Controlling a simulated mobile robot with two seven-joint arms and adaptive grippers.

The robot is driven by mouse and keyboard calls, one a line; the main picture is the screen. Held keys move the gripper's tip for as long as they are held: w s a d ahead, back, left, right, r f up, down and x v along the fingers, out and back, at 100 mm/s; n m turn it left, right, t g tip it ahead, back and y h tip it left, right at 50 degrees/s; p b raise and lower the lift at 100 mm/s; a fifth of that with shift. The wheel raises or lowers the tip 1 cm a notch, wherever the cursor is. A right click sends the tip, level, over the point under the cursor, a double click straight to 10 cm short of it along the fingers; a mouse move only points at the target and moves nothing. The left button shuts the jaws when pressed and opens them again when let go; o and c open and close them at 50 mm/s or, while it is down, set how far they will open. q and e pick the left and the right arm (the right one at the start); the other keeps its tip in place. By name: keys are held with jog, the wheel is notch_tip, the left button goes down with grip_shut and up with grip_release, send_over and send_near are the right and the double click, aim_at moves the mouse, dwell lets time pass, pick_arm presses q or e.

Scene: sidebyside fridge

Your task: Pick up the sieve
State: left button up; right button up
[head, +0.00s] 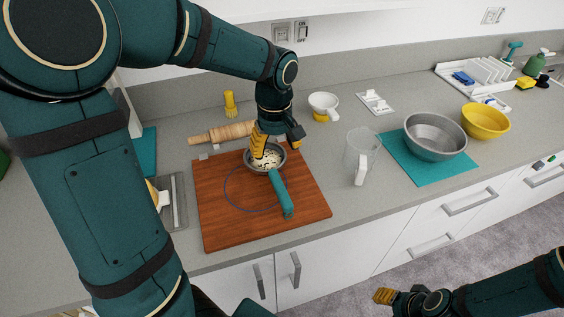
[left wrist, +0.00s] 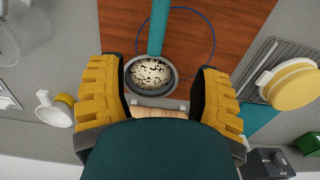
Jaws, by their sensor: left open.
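The sieve (head: 281,193) has a teal handle and a round metal bowl with a pale, dark-speckled inside. It lies on the wooden cutting board (head: 222,200), its handle toward the board's front edge. In the left wrist view the sieve (left wrist: 152,73) shows its bowl between my fingers, with the handle running to the top. My left gripper (head: 260,144) is above the bowl. In the left wrist view my left gripper (left wrist: 162,80) is open, with yellow fingers apart; whether they touch the rim I cannot tell. My right gripper (head: 385,296) is at the lower right, away from the counter.
A rolling pin (head: 215,134) lies behind the bowl. A clear jug (head: 360,155) stands right of the board, then a metal bowl (head: 436,137) on a teal mat (head: 399,162) and a yellow bowl (head: 487,122). A white cup (head: 323,104) stands behind. A blue ring lies on the board.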

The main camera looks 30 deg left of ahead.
aim_at(278, 182)
pick_arm(q)
notch_tip(278, 182, down, 10)
jog(key=shift+r+b, duration=0.25)
jog(key=shift+b, duration=0.6)
jog(key=f, duration=0.4)
jog(key=shift+w+d+f+b, duration=0.15)
jog(key=shift+w+b, duration=0.05)
jog(key=shift+b, duration=0.15)
grip_shut()
